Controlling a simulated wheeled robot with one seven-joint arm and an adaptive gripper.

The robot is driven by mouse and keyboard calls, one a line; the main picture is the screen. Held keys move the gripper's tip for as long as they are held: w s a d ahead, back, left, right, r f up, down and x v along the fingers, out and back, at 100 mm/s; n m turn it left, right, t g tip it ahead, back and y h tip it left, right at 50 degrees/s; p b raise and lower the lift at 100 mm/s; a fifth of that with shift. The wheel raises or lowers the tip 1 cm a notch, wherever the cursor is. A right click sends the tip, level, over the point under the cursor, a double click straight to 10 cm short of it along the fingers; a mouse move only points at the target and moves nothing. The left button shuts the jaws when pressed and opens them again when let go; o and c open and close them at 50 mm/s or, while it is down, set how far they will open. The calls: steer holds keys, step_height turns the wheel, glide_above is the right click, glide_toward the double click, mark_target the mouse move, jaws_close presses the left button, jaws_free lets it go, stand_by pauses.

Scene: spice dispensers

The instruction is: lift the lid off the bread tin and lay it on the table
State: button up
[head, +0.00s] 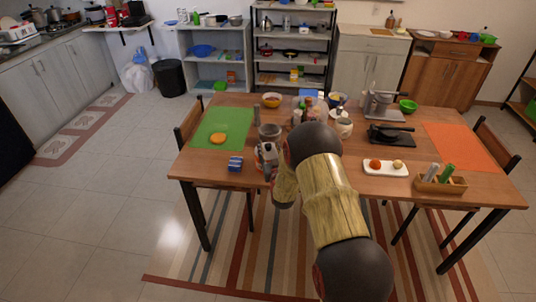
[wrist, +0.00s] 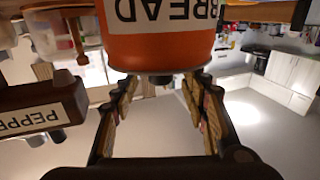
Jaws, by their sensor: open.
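The orange bread tin (wrist: 160,47) fills the upper middle of the wrist view, with a white label reading BREAD. A dark rounded part (wrist: 158,70) shows at its lower edge in that view; I cannot tell whether this is the lid. My gripper (wrist: 160,84) is open, its two fingers apart with a clear gap between them, just below that dark part in the picture. I cannot tell whether either finger touches it. In the head view my gripper (head: 268,158) is at the table's front edge, left of centre, and the tin is largely hidden there.
A dark pepper dispenser (wrist: 38,108) stands at the left in the wrist view. Bare tabletop lies around the blue block.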

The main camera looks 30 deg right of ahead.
steer(key=shift+x, duration=0.9)
steer(key=c, duration=1.1)
jaws_close()
